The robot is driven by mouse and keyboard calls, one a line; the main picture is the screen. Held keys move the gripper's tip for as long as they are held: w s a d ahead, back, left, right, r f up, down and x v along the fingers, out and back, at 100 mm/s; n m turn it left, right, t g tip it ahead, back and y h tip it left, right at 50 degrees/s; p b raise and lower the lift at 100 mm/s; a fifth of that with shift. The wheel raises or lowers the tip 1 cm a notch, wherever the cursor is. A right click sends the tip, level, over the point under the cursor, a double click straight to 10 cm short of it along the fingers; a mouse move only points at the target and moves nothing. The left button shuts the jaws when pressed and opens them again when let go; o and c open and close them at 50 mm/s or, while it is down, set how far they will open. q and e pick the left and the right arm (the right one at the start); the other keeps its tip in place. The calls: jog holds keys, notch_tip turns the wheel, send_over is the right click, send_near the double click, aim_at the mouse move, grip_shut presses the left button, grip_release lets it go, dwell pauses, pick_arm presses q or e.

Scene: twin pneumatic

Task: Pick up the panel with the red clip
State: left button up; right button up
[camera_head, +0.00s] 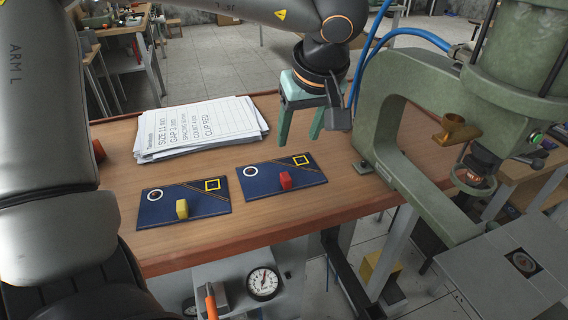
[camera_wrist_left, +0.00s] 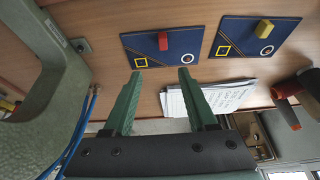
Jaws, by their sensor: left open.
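The panel with the red clip (camera_head: 279,180) is a flat dark blue board on the wooden table, with a white ring and a yellow square outline. It also shows in the left wrist view (camera_wrist_left: 180,47), the red clip at its upper middle. A similar blue panel with a yellow clip (camera_head: 159,211) lies to its left and shows in the wrist view (camera_wrist_left: 240,44). My left gripper (camera_head: 299,138) has green fingers, open and empty, above the table behind the red-clip panel, apart from it. In the wrist view its fingertips (camera_wrist_left: 162,67) point toward that panel. My right gripper is not seen.
A stack of printed paper sheets (camera_head: 200,130) lies behind the panels. A green press frame (camera_head: 385,130) stands close on the right, with blue hoses above. A pressure gauge (camera_head: 263,283) is below the table's front edge. Bare wood lies in front of the panels.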

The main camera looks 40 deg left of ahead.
pick_arm(q)
jog(key=f, duration=0.1)
send_over(285, 174)
jog(key=d, duration=0.2)
jog(key=f, duration=0.3)
jog(key=f+b, duration=0.1)
jog(key=f, duration=0.2)
jog(key=shift+s+d+f, duration=0.15)
jog(key=shift+s+d, duration=0.05)
jog(key=shift+s+x, duration=0.2)
jog(key=shift+x, duration=1.15)
jog(key=shift+s+x, duration=0.15)
jog(key=shift+x, duration=1.2)
jog(key=shift+a, duration=0.15)
jog(key=shift+c, duration=0.2)
grip_shut()
